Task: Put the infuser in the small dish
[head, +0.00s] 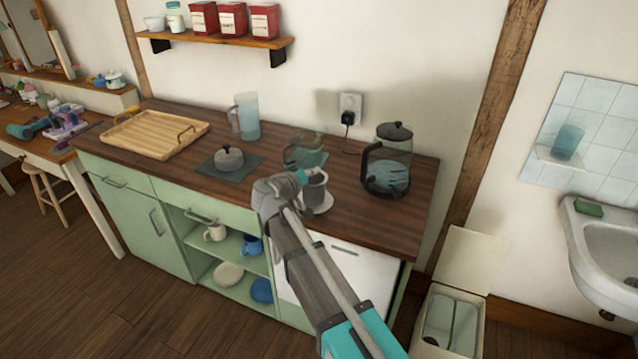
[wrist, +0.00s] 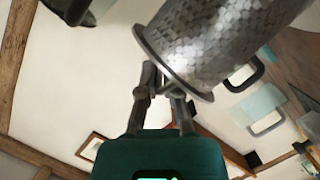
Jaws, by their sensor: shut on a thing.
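The infuser (wrist: 215,45) is a grey metal mesh cylinder with a flat rim, large and tilted in the wrist view. My gripper (wrist: 163,90) is shut on it at the rim. In the head view the infuser (head: 315,190) shows as a grey cup-like shape beside my gripper (head: 302,177). The small dish (head: 326,206) is white and round, on the dark wood counter, partly hidden by the infuser and my arm. The infuser appears over the dish; I cannot tell whether they touch.
A glass kettle (head: 390,165) stands close right of the dish. A glass pot (head: 304,152) stands behind, a grey lid (head: 229,158) on a dark mat and a pitcher (head: 245,115) to the left. A wooden tray (head: 155,134) lies farther left. The counter's front edge (head: 240,215) is near.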

